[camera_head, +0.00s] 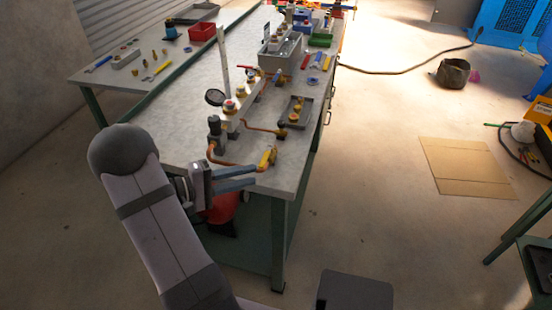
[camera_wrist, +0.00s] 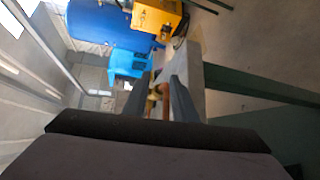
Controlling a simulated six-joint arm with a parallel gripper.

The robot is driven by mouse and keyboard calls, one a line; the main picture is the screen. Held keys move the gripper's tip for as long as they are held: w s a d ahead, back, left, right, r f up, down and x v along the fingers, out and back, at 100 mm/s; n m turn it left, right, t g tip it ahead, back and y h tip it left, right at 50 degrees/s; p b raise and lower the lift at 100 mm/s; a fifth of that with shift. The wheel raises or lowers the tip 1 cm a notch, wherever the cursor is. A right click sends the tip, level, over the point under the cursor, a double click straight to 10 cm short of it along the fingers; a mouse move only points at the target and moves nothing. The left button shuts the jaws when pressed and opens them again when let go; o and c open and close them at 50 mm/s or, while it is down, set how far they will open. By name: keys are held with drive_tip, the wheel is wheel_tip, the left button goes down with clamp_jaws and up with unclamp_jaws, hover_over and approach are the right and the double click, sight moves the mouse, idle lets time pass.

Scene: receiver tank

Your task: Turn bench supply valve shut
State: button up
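The bench supply valve, with a yellow lever handle (camera_head: 267,158), sits near the front corner of the grey bench at the end of a copper pipe (camera_head: 222,160). My gripper (camera_head: 255,173) is open at the bench's front edge, its two fingers pointing right, just in front of the valve. In the wrist view, the gripper fingers (camera_wrist: 164,78) stand apart. Brass and yellow valve parts (camera_wrist: 156,93) and copper pipe show in the gap between them, beyond the fingers. I cannot tell whether any finger touches the valve.
The grey bench top (camera_head: 190,95) carries a manifold with gauges, a small grey tray (camera_head: 294,112), a grey bin (camera_head: 281,55) and a red bin (camera_head: 202,32). Floor right of the bench is mostly clear around a cardboard sheet (camera_head: 467,168).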

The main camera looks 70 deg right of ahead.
sight(266, 155)
drive_tip(key=shift+m+g+h, duration=0.4)
drive_tip(key=shift+g+h, duration=0.1)
drive_tip(key=shift+h, duration=0.4)
drive_tip(key=d, duration=0.3)
drive_tip(key=s+d, duration=0.1)
drive_tip(key=shift+d+r, duration=0.25)
drive_tip(key=shift+r, duration=0.1)
drive_tip(key=shift+p+x, duration=1)
drive_tip(key=shift+x, duration=2.65)
drive_tip(key=shift+c, duration=0.3)
clamp_jaws()
